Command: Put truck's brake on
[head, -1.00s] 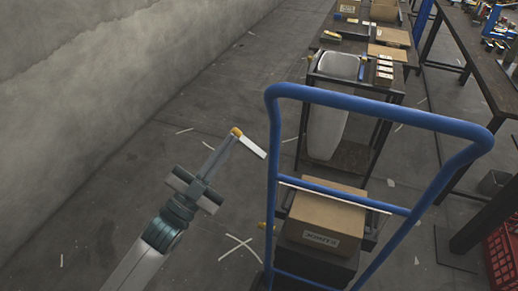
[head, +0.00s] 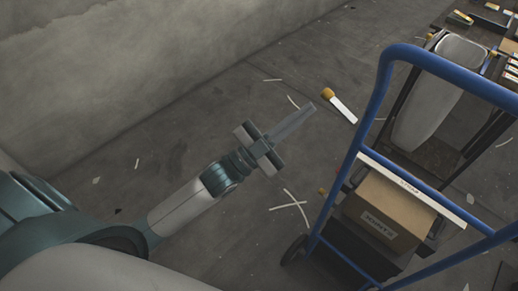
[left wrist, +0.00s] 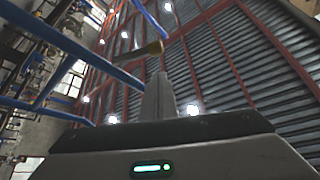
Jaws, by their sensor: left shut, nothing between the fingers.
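The truck (head: 380,85) is a blue tubular frame at the right of the head view. A lever with a yellow knob and white shaft (head: 343,108) points up-left beside the frame's left rail; I cannot tell how it joins the truck. My right gripper is not in view.
A grey wall (head: 130,70) stands at left. A table with parts (head: 490,22) is at the upper right.

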